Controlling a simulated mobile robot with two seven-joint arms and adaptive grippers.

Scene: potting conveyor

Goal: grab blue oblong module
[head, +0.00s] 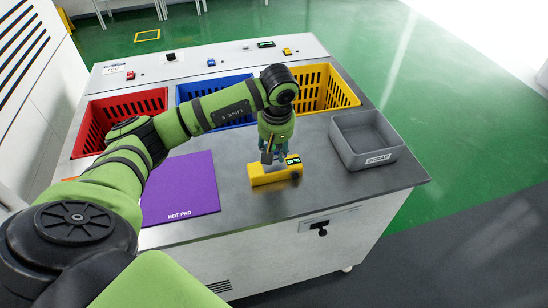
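My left gripper (273,156) points down at the yellow block (272,174), which has a small dark display with green characters. The fingertips are at or just behind the block's top edge; I cannot tell if they touch it. Something bluish shows between and beside the fingers, too small to tell whether it is a blue module or part of the gripper. I cannot tell whether the fingers are open or shut. No blue oblong module is clearly visible elsewhere. My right gripper is not in view.
Red (93,128), blue (184,92) and yellow (345,97) bins sit along the table's back. A purple hot pad (190,188) lies left, a grey scrap bin (343,130) right. A rear panel holds small coloured parts. The table's front right is clear.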

